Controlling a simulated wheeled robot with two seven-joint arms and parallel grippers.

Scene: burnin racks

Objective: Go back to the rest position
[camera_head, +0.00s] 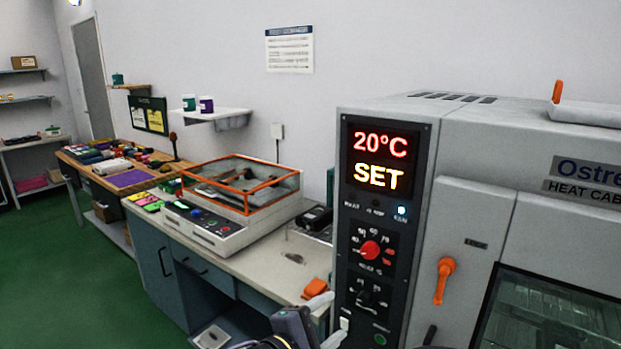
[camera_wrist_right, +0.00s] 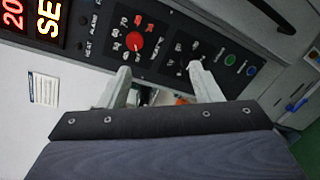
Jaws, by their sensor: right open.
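My right gripper (camera_head: 331,318) shows at the bottom of the head view, just left of the heat cabinet's control panel, with its fingers cut into by the lower edge. In the right wrist view the two pale fingers of my right gripper (camera_wrist_right: 160,74) stand apart with nothing held between them. They point towards the control panel (camera_wrist_right: 185,45), and I cannot tell the exact gap to it. My left gripper is not in view.
The heat cabinet (camera_head: 470,140) stands close on the right, its display reading 20°C SET. It has a red knob (camera_head: 370,250) and an orange door handle (camera_head: 444,280). A bench (camera_head: 255,262) bears an orange-framed machine (camera_head: 245,184). Green floor (camera_head: 80,280) is clear at left.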

